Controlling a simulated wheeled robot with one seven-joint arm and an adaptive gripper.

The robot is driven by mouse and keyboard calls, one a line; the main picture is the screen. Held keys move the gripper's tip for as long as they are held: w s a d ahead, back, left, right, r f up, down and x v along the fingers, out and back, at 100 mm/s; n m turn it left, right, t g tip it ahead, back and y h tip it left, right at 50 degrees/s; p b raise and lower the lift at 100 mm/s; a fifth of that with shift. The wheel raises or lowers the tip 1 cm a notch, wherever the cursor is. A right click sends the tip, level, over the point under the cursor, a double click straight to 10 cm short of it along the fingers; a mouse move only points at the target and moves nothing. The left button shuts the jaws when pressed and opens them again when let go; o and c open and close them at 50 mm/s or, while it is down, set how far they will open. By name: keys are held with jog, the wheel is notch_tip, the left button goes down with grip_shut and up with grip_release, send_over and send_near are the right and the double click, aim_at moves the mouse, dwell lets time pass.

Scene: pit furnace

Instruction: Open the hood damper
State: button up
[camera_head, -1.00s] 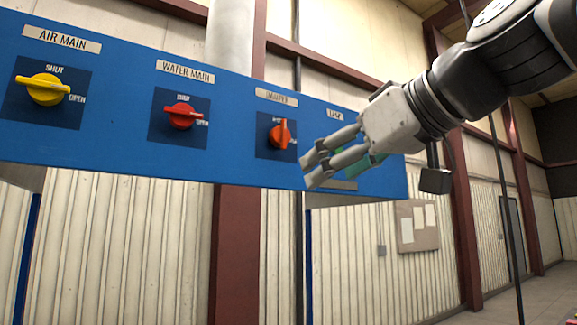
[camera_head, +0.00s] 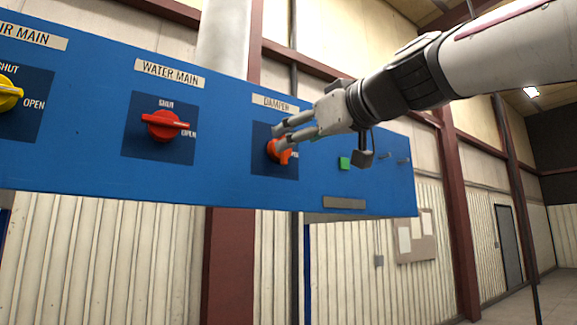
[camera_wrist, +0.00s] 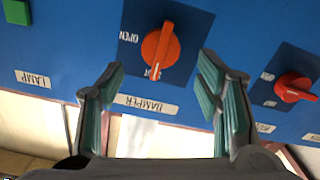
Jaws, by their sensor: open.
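The orange-red damper knob (camera_head: 277,152) sits on a dark square plate under the "DAMPER" label on the blue panel (camera_head: 230,184). In the head view my gripper (camera_head: 279,139) partly covers it. The wrist view is upside down and shows the damper knob (camera_wrist: 160,47) clearly. Its handle lies nearly vertical, slightly tilted, with one end over the partly hidden "SHUT" word; "OPEN" is to its side. My gripper (camera_wrist: 160,70) is open and empty, its two fingers apart on the label side of the knob. I see no contact with the knob.
The red water main knob (camera_head: 165,125) and yellow air main knob (camera_head: 8,93) are left of the damper on the same panel. A green lamp button (camera_head: 344,163) and small hooks are to the right. Open room lies below the panel.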

jog(key=shift+p+x, duration=0.8)
jog(key=shift+x, duration=1.95)
jog(key=shift+s, duration=0.1)
jog(key=c, duration=1.2)
